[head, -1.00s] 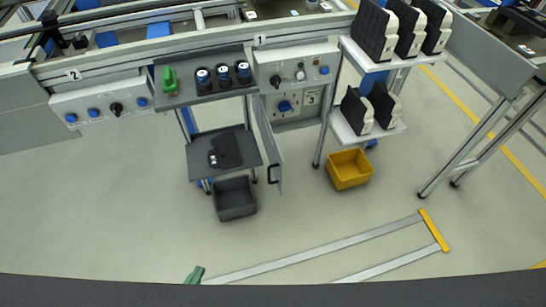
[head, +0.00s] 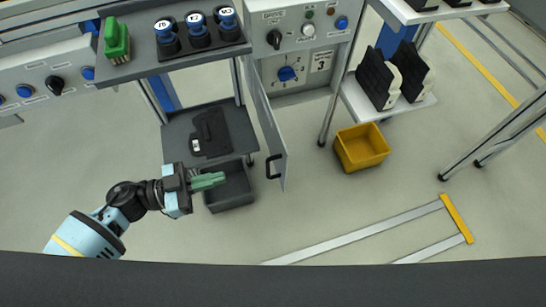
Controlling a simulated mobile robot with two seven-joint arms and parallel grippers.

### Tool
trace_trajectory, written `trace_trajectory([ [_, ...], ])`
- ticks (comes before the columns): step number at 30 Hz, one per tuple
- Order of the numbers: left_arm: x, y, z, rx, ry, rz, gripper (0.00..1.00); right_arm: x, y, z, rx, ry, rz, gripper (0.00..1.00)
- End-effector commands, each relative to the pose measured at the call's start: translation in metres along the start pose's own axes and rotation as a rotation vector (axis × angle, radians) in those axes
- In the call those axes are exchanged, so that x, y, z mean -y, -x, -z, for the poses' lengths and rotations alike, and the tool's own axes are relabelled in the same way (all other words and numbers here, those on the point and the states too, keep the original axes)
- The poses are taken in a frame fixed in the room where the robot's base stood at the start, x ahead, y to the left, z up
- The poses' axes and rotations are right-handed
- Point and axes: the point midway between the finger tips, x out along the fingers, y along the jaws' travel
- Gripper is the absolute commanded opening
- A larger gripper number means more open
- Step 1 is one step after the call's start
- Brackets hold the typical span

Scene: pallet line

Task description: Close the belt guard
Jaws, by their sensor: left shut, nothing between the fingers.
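A grey hinged panel with a black handle (head: 273,165) stands open beside a control cabinet (head: 290,70) with a blue rotary knob. It is the only guard-like door I see, and it hangs at an angle from the cabinet's left side. My left gripper (head: 222,178) has green fingers, is shut and holds nothing. It appears in front of the dark grey bin (head: 232,190), left of the panel's handle, with a gap between them in the picture. My right gripper is not in view.
A grey shelf stand (head: 185,130) with a dark tool on it is left of the panel. Floor between the bins and the metal rails (head: 350,232) is clear.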

Motion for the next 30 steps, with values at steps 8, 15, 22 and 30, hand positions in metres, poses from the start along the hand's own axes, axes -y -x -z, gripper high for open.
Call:
trace_trajectory([
  [8,0.0,-0.015,0.001,-0.004,-0.001,0.002,0.0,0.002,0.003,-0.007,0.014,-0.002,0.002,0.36],
  [15,0.0,-0.056,0.002,-0.006,0.0,0.002,0.0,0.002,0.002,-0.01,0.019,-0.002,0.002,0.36],
  [22,0.0,-0.099,0.001,-0.005,0.0,0.003,0.0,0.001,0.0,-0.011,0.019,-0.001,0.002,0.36],
  [30,0.001,-0.133,0.001,-0.004,0.0,0.004,0.0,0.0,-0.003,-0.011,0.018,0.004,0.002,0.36],
])
